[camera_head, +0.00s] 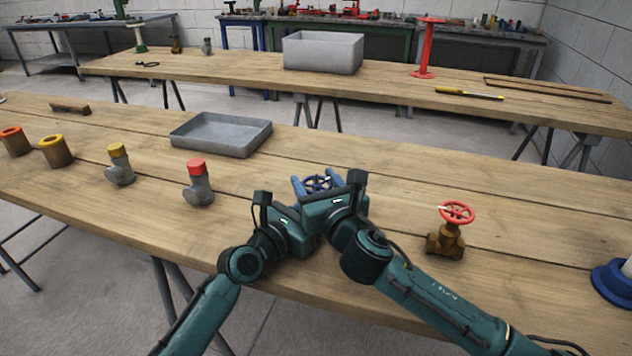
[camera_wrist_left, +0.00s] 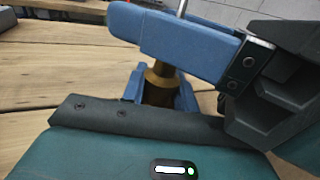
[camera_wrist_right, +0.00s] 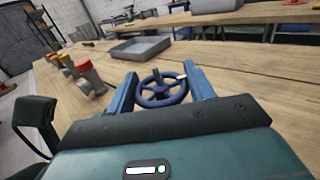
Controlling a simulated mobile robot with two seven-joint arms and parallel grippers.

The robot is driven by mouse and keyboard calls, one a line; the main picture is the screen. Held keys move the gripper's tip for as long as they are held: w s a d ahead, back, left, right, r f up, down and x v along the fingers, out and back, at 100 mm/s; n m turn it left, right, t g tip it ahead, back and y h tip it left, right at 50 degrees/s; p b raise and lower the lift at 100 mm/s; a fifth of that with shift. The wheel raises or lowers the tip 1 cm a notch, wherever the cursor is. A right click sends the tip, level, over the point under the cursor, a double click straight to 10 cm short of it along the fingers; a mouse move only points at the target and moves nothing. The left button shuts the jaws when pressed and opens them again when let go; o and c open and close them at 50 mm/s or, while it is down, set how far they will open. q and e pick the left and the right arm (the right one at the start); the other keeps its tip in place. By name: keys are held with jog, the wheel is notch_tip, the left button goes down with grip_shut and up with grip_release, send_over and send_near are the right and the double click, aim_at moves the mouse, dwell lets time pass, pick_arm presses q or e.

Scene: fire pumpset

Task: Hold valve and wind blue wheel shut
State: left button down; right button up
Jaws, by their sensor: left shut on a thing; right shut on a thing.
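A valve with a blue handwheel (camera_head: 318,183) stands on the near bench, in front of my two gripper bodies. In the right wrist view, the fingers of my right gripper (camera_wrist_right: 161,88) lie on either side of the blue wheel (camera_wrist_right: 155,99), shut on it. In the left wrist view, the blue fingers of my left gripper (camera_wrist_left: 158,78) are shut on the brass valve body (camera_wrist_left: 157,92). Part of a metal stem shows above them. In the head view, my grippers hide the valve body and the left fingertips.
A brass valve with a red wheel (camera_head: 446,231) stands to the right. A red-capped fitting (camera_head: 199,186), a yellow-capped fitting (camera_head: 119,167) and a grey tray (camera_head: 221,137) are to the left. A blue-based object (camera_head: 612,287) sits at the right edge. Bare wood lies behind the grippers.

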jog(key=shift+f, duration=0.1)
jog(key=o, duration=1)
jog(key=shift+c, duration=0.2)
jog(key=shift+s+d, duration=0.1)
jog(key=v, duration=1.1)
jog(key=shift+s, duration=0.4)
